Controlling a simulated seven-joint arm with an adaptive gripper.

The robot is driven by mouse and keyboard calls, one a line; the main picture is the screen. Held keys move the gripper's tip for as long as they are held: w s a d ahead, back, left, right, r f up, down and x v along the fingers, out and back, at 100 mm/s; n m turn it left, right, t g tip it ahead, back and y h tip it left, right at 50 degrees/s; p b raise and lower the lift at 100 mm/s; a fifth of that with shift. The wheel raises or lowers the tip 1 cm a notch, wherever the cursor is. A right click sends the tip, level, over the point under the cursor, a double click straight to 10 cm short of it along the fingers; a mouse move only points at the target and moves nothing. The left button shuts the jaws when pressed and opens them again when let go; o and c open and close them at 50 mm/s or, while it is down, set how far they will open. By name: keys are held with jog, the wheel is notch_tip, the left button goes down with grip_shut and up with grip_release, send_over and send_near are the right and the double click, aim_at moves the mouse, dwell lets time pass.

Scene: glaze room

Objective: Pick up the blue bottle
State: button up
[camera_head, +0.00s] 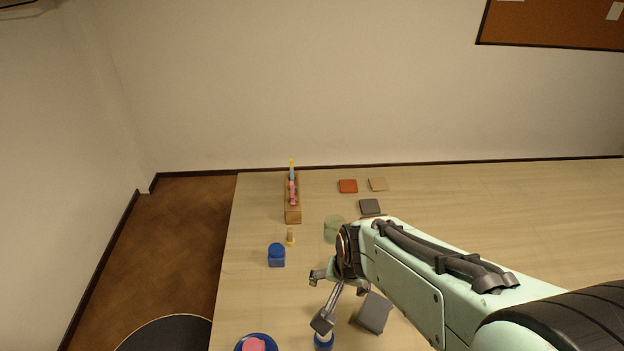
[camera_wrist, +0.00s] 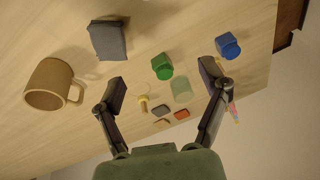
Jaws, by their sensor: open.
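The blue bottle (camera_head: 277,256) is short and squarish with a round blue cap. It stands near the table's left edge in the head view. In the wrist view the blue bottle (camera_wrist: 228,47) is at the upper right, beyond the tip of the right finger. My gripper (camera_head: 320,298) is open and empty, to the right of the bottle and nearer the bottom of the head view. In the wrist view the fingers of my gripper (camera_wrist: 163,85) are spread wide, with nothing held between them.
A green bottle (camera_wrist: 162,67), pale green cup (camera_wrist: 182,90), grey block (camera_wrist: 108,40) and brown mug (camera_wrist: 47,86) stand around. A small wooden piece (camera_head: 290,238) is close to the blue bottle. A wooden rack (camera_head: 293,213) is behind it. A blue dish (camera_head: 241,345) holds something pink.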

aim_at(324, 340)
jog(key=f+g, duration=0.1)
jog(key=f, duration=0.2)
jog(key=s+a+f+g, duration=0.1)
jog(key=f, duration=0.3)
jog(key=s+a+f+g, duration=0.1)
jog(key=f, duration=0.3)
jog(key=shift+s+f+n, duration=0.2)
jog(key=shift+s+n, duration=0.05)
jog(key=shift+n, duration=0.15)
notch_tip(324, 340, down, 5)
jog(key=shift+f, duration=0.45)
jog(key=c, duration=1.3)
